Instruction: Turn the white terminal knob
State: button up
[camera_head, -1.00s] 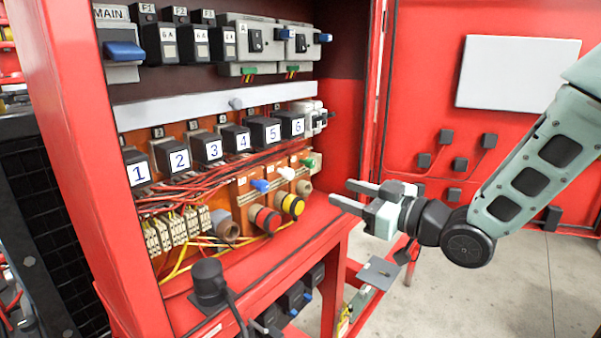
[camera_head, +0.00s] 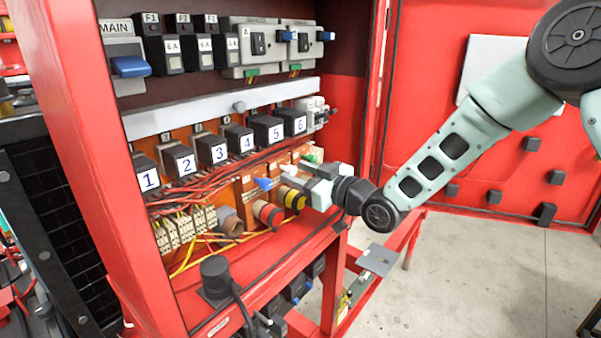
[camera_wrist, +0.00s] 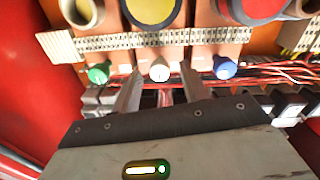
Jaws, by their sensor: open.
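The white terminal knob (camera_wrist: 159,71) is in the middle of the wrist view, between a green knob (camera_wrist: 98,74) on the left and a blue knob (camera_wrist: 226,69) on the right. My gripper (camera_wrist: 161,80) is open, with one finger on each side of the white knob. I cannot tell whether the fingers touch it. In the head view my gripper (camera_head: 290,180) is at the row of knobs inside the red cabinet and hides most or all of the white knob. The blue knob (camera_head: 264,183) shows just left of the fingers.
Red and yellow round buttons (camera_head: 292,197) sit just below the knobs. Numbered black relays (camera_head: 219,151) and red wires lie above and left. The cabinet's red side post (camera_head: 90,165) and shelf bound the space. Clear floor (camera_head: 480,260) is at right.

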grip_shut()
jog(key=shift+m, duration=0.3)
jog(key=m+b, duration=0.1)
jog(key=m, duration=0.1)
jog(key=shift+f+m+b, duration=0.1)
jog(key=shift+m+b, duration=0.3)
jog(key=m, duration=0.5)
jog(key=shift+d+b, duration=0.1)
jog(key=shift+b, duration=0.2)
jog(key=m, duration=0.4)
jog(key=shift+m+g, duration=0.3)
jog(key=shift+m, duration=0.1)
jog(key=shift+m+p, duration=0.35)
jog(key=shift+m, duration=1.85)
